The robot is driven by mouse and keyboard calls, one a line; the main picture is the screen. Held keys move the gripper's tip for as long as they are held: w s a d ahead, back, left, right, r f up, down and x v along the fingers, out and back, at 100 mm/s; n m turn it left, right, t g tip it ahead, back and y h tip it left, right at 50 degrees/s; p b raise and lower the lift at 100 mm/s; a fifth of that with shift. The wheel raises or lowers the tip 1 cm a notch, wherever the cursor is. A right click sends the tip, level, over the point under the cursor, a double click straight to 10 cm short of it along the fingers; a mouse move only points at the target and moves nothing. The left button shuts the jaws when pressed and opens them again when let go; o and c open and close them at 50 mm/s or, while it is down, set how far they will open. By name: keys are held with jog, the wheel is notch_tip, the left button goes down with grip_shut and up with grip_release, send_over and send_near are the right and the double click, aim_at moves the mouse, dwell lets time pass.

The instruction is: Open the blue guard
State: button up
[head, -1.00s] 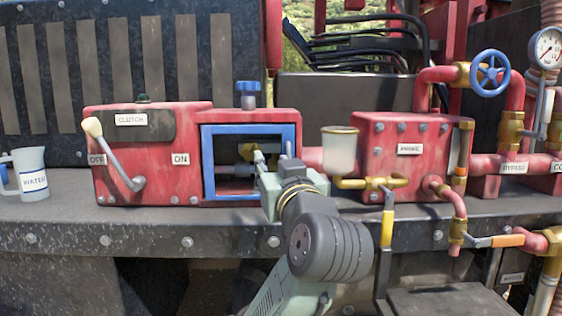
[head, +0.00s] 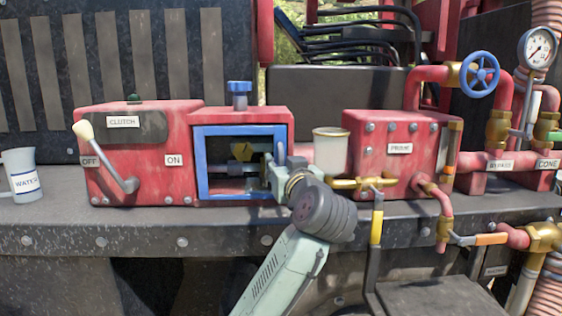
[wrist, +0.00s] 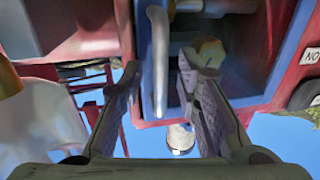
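The blue guard (head: 201,165) is a rectangular frame on the front of a red box. It looks closed, and brass and metal parts show through its opening. My gripper (head: 270,168) is at the guard's right edge and covers part of it. In the wrist view the blue guard (wrist: 148,88) fills the upper middle. A pale grey bar handle (wrist: 159,60) on its edge lies between my two fingers. My gripper (wrist: 160,75) is open there, with a finger apart from the handle on each side. I cannot tell whether either finger touches it.
A clutch lever (head: 107,158) stands on the red box to the left. The steel ledge (head: 120,228) runs below.

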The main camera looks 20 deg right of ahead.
jog(key=shift+w, duration=0.1)
jog(key=shift+c, duration=0.5)
grip_shut()
dwell(0.4)
